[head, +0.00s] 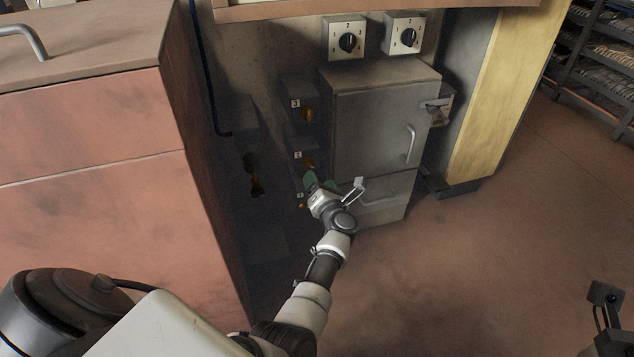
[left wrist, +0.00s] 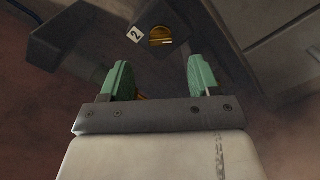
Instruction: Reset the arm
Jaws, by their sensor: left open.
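My left arm reaches forward in the head view, and its left gripper (head: 320,183) is at the lower part of the grey cabinet's left side. In the left wrist view the left gripper (left wrist: 161,76) has its two green fingers apart with nothing held between them. An orange-yellow knob with a label "2" (left wrist: 161,37) shows beyond the fingertips, apart from them. The same knob (head: 308,162) is just above the gripper in the head view. The right gripper's fingers do not show; only a dark part of my right arm is at the lower right edge.
The grey cabinet (head: 375,125) has a door with a handle (head: 410,144). Two dial switches (head: 344,38) sit above it. An upper knob labelled "3" (head: 307,114) is on its left. A reddish cabinet (head: 85,150) stands left of my arm. Open floor (head: 490,260) lies to the right.

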